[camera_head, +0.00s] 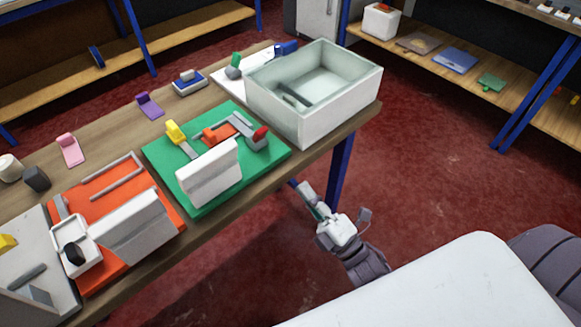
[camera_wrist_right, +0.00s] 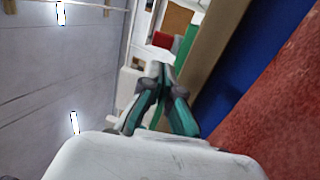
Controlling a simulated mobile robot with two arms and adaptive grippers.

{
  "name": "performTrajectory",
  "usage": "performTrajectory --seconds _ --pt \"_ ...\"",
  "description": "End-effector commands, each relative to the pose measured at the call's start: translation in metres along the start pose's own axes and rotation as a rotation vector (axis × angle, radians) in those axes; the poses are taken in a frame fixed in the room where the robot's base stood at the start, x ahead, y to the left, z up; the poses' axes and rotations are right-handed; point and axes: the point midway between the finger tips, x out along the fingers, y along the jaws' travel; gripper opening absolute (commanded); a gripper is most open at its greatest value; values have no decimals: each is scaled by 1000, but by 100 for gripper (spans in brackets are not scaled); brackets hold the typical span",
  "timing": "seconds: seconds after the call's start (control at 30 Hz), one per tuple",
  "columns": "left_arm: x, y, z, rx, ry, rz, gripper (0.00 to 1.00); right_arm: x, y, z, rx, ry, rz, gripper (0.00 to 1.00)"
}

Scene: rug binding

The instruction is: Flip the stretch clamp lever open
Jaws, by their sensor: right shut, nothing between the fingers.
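A green board (camera_head: 222,197) lies on the workbench. It carries a grey lever with a red knob (camera_head: 261,133), an orange block (camera_head: 218,133), a yellow-tipped lever (camera_head: 175,131) and a white upright block (camera_head: 210,173). Which of these is the stretch clamp lever is not clear. My right gripper (camera_head: 306,190) is off the bench's front edge, below and to the right of the board, apart from it. In the right wrist view its fingers (camera_wrist_right: 160,72) are together and empty, with a red part (camera_wrist_right: 163,40) and green board edge (camera_wrist_right: 187,38) beyond. My left gripper is not in view.
An open grey-white bin (camera_head: 300,125) stands at the bench's right end. An orange board (camera_head: 160,192) with a white block is left of the green board. A blue bench leg (camera_head: 340,170) is close to my right gripper. Open floor lies to the right.

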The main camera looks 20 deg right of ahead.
Motion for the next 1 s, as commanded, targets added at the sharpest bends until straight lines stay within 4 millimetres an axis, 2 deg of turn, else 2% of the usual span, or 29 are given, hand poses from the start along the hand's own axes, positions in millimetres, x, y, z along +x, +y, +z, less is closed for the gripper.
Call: performTrajectory --seconds 0.5,0.7,1.0 --pt "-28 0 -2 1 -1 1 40 104 3 0 2 0 3 0" --pt "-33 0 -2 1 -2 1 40 126 1 0 3 0 1 0" --pt "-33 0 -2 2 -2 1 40 130 0 0 2 0 0 0"
